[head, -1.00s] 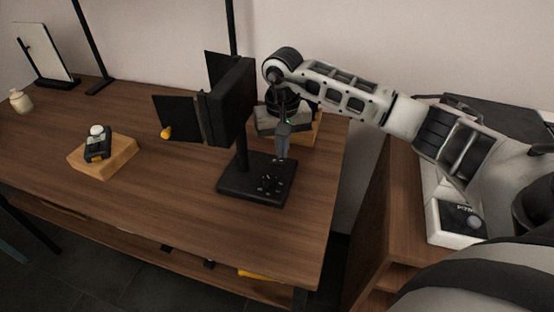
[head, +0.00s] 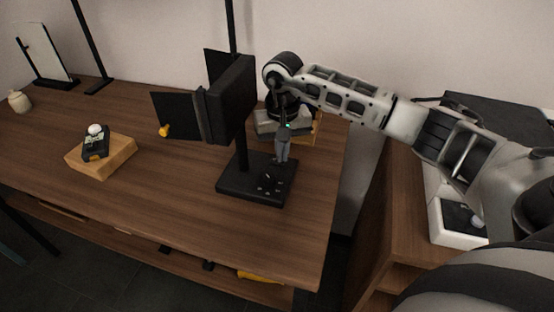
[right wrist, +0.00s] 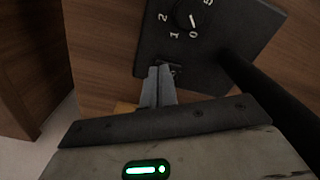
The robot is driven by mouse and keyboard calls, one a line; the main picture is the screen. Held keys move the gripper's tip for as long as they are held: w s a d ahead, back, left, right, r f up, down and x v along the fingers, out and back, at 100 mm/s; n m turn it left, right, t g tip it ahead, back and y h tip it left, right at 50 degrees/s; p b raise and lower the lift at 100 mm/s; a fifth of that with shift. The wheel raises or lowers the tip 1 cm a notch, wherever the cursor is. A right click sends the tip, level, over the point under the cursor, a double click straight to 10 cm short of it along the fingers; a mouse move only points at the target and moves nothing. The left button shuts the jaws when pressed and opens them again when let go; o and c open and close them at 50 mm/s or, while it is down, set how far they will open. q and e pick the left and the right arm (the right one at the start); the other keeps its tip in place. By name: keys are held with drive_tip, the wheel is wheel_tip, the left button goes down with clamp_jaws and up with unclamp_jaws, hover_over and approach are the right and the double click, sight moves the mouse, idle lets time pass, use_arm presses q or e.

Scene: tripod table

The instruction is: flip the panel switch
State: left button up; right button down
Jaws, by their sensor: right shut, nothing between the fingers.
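The panel is a black lamp (head: 232,98) with flaps, on a post above a dark base (head: 240,185). The base also shows in the right wrist view (right wrist: 215,45), with a numbered dial (right wrist: 188,14) and a small dark switch (right wrist: 175,69) near its edge. My right gripper (head: 281,160) is shut and empty, pointing down over the back right part of the base. In the right wrist view its fingertips (right wrist: 159,72) are right beside the switch and partly hide it; I cannot tell whether they touch. My left gripper is not in view.
A wooden block (head: 101,158) with a dark device (head: 96,143) lies to the left on the table (head: 160,205). A mirror-like panel (head: 45,50) and a small jar (head: 19,101) stand far left. The table front is clear.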

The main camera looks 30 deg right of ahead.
drive_tip(key=shift+f, duration=0.25)
drive_tip(key=shift+r, duration=0.15)
drive_tip(key=shift+r+p, duration=2.05)
drive_tip(key=shift+r, duration=1.35)
